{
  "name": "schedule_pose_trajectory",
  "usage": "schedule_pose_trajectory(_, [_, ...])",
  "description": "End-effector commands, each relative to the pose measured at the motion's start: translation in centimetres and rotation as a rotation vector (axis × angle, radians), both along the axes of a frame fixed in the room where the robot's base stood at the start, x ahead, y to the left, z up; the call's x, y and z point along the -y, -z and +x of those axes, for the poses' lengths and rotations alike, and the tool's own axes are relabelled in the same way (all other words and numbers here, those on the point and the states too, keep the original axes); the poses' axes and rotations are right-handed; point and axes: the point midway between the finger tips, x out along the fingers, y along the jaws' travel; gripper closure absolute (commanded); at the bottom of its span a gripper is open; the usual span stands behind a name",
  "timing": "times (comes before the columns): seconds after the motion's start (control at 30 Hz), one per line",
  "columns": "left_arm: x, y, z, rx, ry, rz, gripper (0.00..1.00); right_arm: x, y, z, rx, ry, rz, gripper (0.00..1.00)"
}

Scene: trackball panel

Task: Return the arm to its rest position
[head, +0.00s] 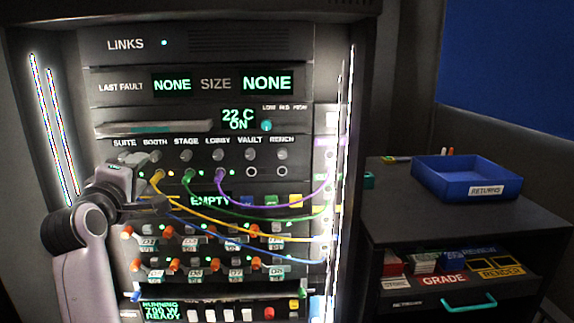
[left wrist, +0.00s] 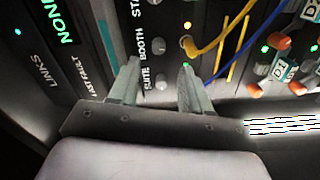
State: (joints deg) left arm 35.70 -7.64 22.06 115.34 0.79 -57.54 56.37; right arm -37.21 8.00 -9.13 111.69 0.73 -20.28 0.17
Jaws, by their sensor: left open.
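My left arm comes up from the lower left in the head view. Its left gripper (head: 150,186) is in front of the left side of the rack panel, below the SUITE and BOOTH labels. In the left wrist view the two fingers of the left gripper (left wrist: 160,68) stand apart with nothing between them. The SUITE and BOOTH labels show behind the gap. A yellow cable (left wrist: 208,46) passes close to the right fingertip; I cannot tell whether they touch. The gripper hides part of the panel's left side. My right gripper is not in view.
Yellow (head: 215,227), green (head: 250,217) and purple (head: 262,205) cables hang across the panel, with a blue cable (head: 230,235) below. Orange knobs (head: 197,231) stick out lower down. A blue tray (head: 462,184) sits on the dark cabinet (head: 385,205) at right.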

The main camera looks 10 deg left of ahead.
Motion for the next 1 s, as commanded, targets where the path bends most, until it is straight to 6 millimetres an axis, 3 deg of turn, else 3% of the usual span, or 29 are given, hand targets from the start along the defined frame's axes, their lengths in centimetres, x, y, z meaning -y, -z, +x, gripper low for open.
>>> schedule_pose_trajectory(0.17, [0.9, 4.6, 0.1, -0.087, 0.015, 0.137, 0.52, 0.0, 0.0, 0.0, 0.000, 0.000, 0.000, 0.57])
schedule_pose_trajectory(0.47, [5.1, 19.0, -2.7, -0.323, 0.148, 0.577, 0.52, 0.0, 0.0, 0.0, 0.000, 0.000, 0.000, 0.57])
schedule_pose_trajectory(0.67, [8.7, 28.6, -7.6, -0.450, 0.305, 0.844, 0.52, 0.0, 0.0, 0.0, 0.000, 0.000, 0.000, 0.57])
schedule_pose_trajectory(0.8, [11.4, 34.8, -12.6, -0.516, 0.443, 1.009, 0.52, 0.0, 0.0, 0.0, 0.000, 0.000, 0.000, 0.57])
schedule_pose_trajectory(1.0, [15.0, 41.6, -20.9, -0.567, 0.647, 1.189, 0.52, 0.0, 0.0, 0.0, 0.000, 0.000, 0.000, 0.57])
